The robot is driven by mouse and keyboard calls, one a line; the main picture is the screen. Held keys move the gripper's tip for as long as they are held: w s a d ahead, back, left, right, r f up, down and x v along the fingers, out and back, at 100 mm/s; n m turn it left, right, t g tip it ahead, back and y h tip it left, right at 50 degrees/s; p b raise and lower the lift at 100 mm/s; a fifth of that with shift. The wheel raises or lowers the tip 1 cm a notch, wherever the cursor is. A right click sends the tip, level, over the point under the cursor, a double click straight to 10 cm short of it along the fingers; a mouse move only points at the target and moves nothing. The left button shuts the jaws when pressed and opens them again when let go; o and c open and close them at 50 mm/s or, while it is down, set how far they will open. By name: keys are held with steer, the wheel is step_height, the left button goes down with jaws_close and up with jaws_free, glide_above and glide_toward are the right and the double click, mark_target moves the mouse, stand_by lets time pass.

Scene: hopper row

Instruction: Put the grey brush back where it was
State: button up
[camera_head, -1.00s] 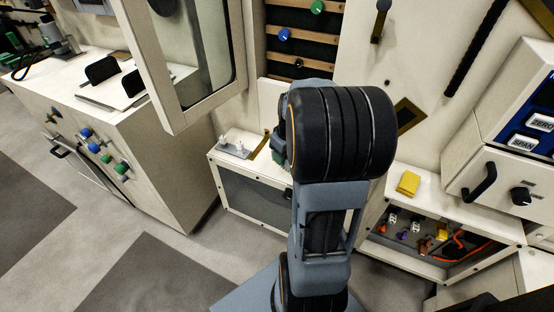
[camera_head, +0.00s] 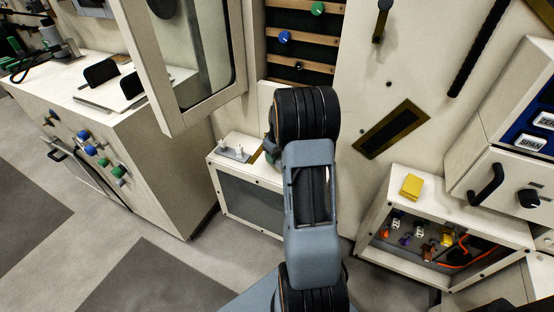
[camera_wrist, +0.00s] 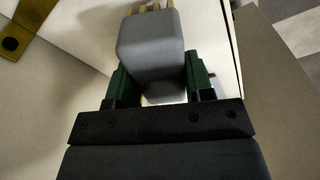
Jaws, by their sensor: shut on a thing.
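The grey brush (camera_wrist: 150,48) fills the upper middle of the wrist view, a rounded grey block with tan bristle tufts at its top end. My gripper (camera_wrist: 158,78) is shut on it, one green finger against each side. A pale surface lies behind the brush. In the head view my arm stands in front of the low cabinet (camera_head: 250,198), and hides the brush and most of the gripper. A brass strip (camera_head: 257,156) shows on the cabinet top, just left of my wrist.
A grey plate with white pegs (camera_head: 233,152) sits on the low cabinet's top. A brass-framed dark slot (camera_head: 392,129) is in the wall panel. A yellow block (camera_head: 411,187) rests on the right box (camera_head: 450,204). A framed glass door (camera_head: 184,112) juts out at upper left.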

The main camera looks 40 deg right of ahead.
steer(key=shift+f, duration=0.9)
steer(key=o, duration=1)
steer(key=shift+r, duration=0.1)
